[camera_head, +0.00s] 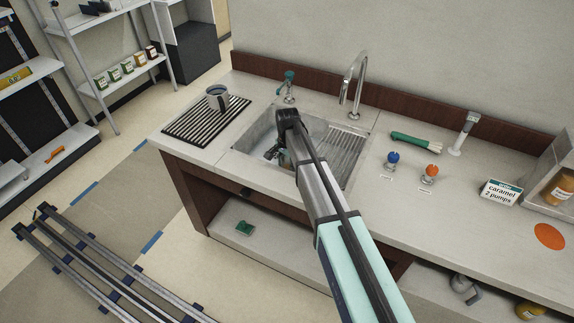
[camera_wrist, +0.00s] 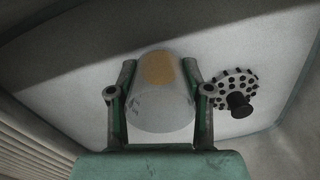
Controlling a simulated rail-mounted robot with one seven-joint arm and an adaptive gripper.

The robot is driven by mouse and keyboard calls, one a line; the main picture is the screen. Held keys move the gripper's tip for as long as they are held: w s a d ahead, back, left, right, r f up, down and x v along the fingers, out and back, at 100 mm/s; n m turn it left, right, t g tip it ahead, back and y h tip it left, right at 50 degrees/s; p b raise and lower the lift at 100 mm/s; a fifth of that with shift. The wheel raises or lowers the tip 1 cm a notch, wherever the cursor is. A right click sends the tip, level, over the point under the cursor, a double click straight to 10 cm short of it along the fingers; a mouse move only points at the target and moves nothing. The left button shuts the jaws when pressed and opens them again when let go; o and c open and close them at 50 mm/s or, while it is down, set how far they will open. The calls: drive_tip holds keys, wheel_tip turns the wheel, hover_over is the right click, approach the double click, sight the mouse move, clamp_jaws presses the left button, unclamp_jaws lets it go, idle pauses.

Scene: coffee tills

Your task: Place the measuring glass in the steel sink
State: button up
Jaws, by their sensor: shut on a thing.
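The steel sink (camera_head: 252,137) is set into the counter in the head view. My arm reaches down into its basin, and my gripper (camera_head: 278,153) is low inside it, partly hidden by the arm. In the wrist view my gripper (camera_wrist: 160,95) is shut on the clear measuring glass (camera_wrist: 160,112), with one finger on each side. The glass has faint markings and an orange-tan patch shows at its far end. The sink floor (camera_wrist: 75,75) lies behind the glass; whether the glass touches it I cannot tell. In the head view the glass is mostly hidden.
A dark drain piece (camera_wrist: 238,95) with round holes is right of the glass. A ribbed drainer (camera_head: 345,150) fills the sink's right side. A tap (camera_head: 355,80) stands behind. A mug (camera_head: 217,98) stands on a striped mat (camera_head: 195,125) to the left.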

drive_tip(key=shift+f, duration=0.5)
drive_tip(key=shift+f, duration=0.1)
drive_tip(key=o, duration=1.1)
wheel_tip(320, 180, up, 12)
drive_tip(key=b, duration=0.3)
